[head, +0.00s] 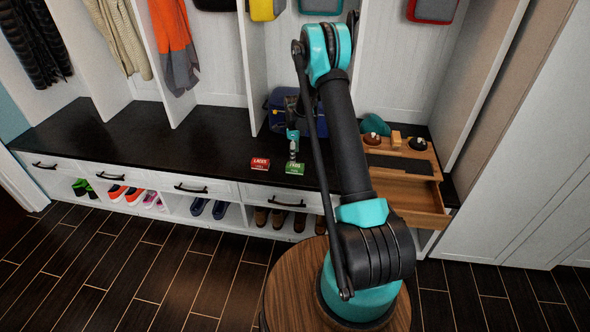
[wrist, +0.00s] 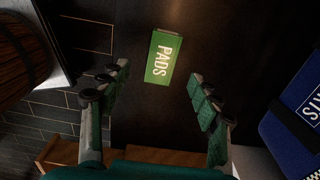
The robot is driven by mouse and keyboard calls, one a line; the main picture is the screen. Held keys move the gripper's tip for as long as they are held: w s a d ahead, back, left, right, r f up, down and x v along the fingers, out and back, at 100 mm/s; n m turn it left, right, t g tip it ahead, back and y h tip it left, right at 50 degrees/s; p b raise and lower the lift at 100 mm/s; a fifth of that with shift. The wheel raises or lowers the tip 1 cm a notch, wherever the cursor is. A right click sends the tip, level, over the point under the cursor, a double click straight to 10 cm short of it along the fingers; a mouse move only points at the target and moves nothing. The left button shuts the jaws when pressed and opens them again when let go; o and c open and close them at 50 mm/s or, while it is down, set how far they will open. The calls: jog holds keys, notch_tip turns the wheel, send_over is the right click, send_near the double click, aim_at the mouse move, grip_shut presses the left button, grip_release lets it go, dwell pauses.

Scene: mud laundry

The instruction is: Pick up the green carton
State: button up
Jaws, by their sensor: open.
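The green carton (head: 294,168) lies near the front edge of the black bench top, just right of a red carton (head: 260,164). In the wrist view the green carton (wrist: 164,57) has white letters reading "PADS". My gripper (head: 293,143) is above the bench, close behind the green carton in the head view. In the wrist view its fingers (wrist: 160,90) are open and spread to either side, with the carton ahead between and beyond the tips. Nothing is held. The gap in height to the carton is hard to judge.
A dark blue bag (head: 277,112) stands behind my gripper; a blue item with white letters (wrist: 306,108) shows at right in the wrist view. A wooden organizer (head: 420,183) with small items is on the right. The bench top (head: 130,135) to the left is clear.

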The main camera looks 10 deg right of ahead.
aim_at(295, 165)
jog(key=shift+w+d+f, duration=0.1)
jog(key=shift+f, duration=2.05)
jog(key=shift+d+f, duration=0.1)
jog(key=shift+f, duration=2)
jog(key=c, duration=1.3)
jog(key=shift+o, duration=0.2)
jog(key=shift+r, duration=0.15)
